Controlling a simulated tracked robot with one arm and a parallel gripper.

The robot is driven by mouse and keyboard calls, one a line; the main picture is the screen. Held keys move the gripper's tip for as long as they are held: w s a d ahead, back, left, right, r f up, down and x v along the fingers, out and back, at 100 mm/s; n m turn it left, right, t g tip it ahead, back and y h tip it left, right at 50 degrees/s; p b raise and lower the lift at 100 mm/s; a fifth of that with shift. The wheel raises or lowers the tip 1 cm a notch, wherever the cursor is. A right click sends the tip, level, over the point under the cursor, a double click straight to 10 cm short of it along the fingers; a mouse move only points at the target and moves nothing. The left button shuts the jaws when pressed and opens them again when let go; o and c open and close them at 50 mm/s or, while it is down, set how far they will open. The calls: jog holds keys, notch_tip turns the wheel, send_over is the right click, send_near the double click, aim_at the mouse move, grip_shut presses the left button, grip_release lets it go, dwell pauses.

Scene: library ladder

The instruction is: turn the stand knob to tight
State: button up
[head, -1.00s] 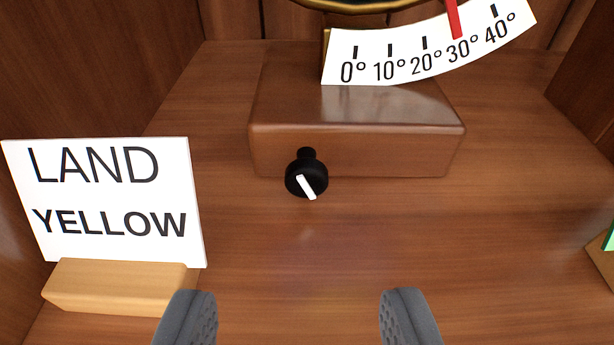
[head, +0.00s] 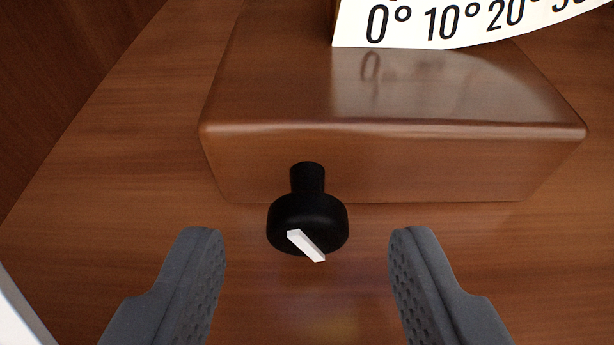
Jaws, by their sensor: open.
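The stand knob (head: 308,222) is black and round, on a short black stem that sticks out of the front face of the wooden stand (head: 390,160). A white pointer bar on the knob's face slants from upper left to lower right. No tight or loose marking shows. My gripper (head: 307,250) is open, with one grey finger to the left of the knob and one to the right. There is a clear gap on both sides, and neither finger touches the knob.
A white scale (head: 450,22) marked in degrees rises above the stand at the top, partly cut off. A white card edge (head: 18,315) shows at the lower left. A wooden wall (head: 60,80) stands at the left. The wooden surface around the knob is clear.

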aim_at(307, 221)
jog(key=shift+x, duration=1.15)
jog(key=c, duration=1)
